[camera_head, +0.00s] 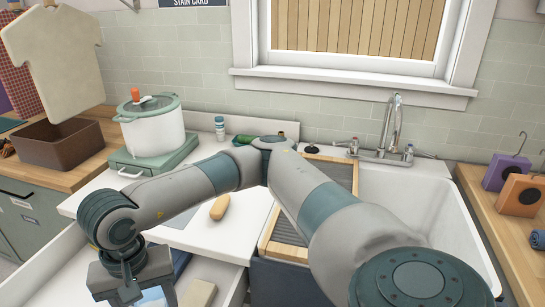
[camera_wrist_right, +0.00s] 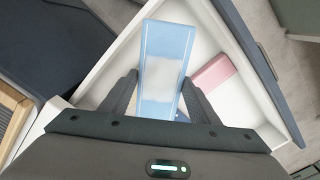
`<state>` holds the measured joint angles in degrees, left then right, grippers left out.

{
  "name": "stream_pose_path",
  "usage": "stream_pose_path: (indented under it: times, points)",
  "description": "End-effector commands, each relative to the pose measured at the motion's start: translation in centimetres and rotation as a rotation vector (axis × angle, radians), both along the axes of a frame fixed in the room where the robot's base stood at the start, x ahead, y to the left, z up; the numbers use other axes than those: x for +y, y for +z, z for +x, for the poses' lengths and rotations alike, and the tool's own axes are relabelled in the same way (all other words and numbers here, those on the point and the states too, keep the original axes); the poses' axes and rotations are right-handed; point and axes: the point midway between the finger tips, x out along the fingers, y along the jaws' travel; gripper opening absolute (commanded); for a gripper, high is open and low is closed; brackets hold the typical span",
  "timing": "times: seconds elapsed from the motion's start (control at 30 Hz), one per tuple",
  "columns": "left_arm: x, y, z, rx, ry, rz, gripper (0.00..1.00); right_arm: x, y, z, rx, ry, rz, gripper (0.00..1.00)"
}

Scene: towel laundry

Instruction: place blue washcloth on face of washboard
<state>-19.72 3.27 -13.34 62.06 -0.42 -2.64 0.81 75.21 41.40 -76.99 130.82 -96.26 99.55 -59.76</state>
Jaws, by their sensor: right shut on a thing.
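The washboard (camera_head: 335,172) leans in the left side of the sink, with a wooden frame and a grey ribbed face; my arm crosses in front of its middle. My right gripper (camera_wrist_right: 157,92) is low over an open white drawer at the bottom left of the head view. It is shut on a light blue cloth with a pale patch, which I take as the blue washcloth (camera_wrist_right: 165,50). The cloth extends beyond the fingertips; a bit of blue (camera_head: 153,297) shows under the wrist in the head view. My left gripper is out of view.
A pink block (camera_wrist_right: 213,73) lies in the drawer (camera_wrist_right: 112,62). The white sink (camera_head: 425,200) and faucet (camera_head: 385,140) are at right. A pot (camera_head: 152,125) stands on a green burner at left. A tan oval thing (camera_head: 219,207) lies on the white counter. A rolled blue cloth (camera_head: 538,239) lies far right.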

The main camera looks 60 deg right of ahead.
Motion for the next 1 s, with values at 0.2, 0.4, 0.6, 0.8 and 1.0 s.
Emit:
stream_pose_path:
  times: [0.2,0.4,0.6,0.8,1.0]
  points:
    - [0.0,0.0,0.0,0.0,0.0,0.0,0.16,-2.1,-1.0,0.6,-0.002,0.309,0.0,0.33]
    - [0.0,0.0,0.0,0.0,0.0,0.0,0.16,-3.2,-1.5,0.8,-0.002,0.499,0.001,0.33]
    - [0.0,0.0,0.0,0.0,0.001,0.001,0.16,-3.6,-1.7,0.9,-0.003,0.568,0.001,0.33]
    - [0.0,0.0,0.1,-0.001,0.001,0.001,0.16,-3.6,-1.7,0.9,-0.003,0.57,0.001,0.33]
    - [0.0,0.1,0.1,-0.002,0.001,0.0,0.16,-3.6,-1.7,0.9,-0.003,0.569,0.001,0.33]
